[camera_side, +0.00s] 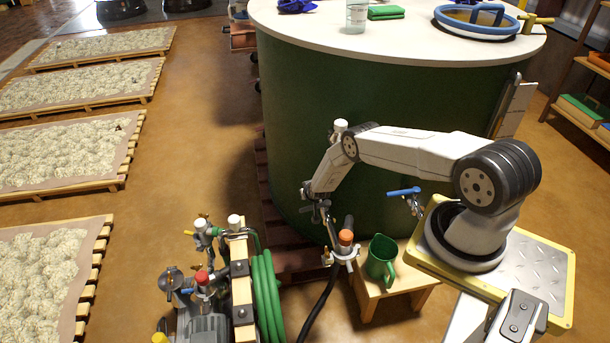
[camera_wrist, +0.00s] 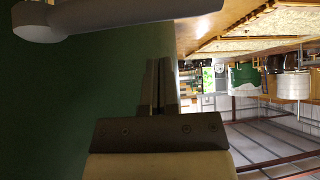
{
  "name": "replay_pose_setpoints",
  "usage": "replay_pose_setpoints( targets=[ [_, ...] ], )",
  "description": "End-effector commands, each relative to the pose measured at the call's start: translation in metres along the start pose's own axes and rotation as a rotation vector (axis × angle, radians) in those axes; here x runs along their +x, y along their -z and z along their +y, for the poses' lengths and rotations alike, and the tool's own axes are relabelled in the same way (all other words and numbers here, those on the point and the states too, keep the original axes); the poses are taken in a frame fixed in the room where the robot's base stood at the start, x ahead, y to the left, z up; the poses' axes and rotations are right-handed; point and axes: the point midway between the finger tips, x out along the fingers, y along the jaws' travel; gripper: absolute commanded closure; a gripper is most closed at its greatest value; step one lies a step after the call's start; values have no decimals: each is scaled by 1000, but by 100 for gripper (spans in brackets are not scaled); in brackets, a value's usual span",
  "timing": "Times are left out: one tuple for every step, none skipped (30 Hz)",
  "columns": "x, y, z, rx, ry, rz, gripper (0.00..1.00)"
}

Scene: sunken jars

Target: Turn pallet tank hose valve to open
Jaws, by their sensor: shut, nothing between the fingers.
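The green tank (camera_side: 390,120) stands on a reddish-brown pallet (camera_side: 265,200). A hose valve with an orange cap (camera_side: 345,240) and a black hose sits low in front of the tank. Another valve, with a blue lever (camera_side: 404,191), is on the tank's wall to its right. I cannot tell either valve's setting. My gripper (camera_side: 319,216) is shut and empty, close to the tank's wall, above and left of the orange-capped valve. In the wrist view my gripper (camera_wrist: 162,88) points along the green wall, and a pale rounded bar I cannot identify (camera_wrist: 120,14) crosses the top.
A green jug (camera_side: 381,262) stands on a small wooden stool (camera_side: 395,296) right of the orange-capped valve. A pump stand with a coiled green hose (camera_side: 265,297) is to the left. Pallets of pale material (camera_side: 60,157) lie further left, with open floor between.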

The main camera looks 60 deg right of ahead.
Motion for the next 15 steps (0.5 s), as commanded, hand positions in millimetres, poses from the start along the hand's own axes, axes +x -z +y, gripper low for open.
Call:
replay_pose_setpoints(
  targets=[
    [2,-1,0,1,-1,1,100],
    [4,-1,0,2,-2,0,100],
    [5,0,0,1,-2,1,100],
    [6,-1,0,0,-2,0,100],
    [8,-1,0,1,-2,-1,100],
    [9,-1,1,2,-3,0,100],
    [10,-1,0,1,-2,0,100],
    [11,0,0,0,-2,1,100],
    [12,-1,0,1,-2,-1,100],
    [13,-1,0,2,-2,-1,100],
    [14,-1,0,2,-2,0,100],
    [15,0,0,1,-1,0,100],
    [16,0,0,0,-1,1,100],
    [16,0,0,0,0,0,100],
    [17,-1,0,1,0,-1,100]
  ],
)
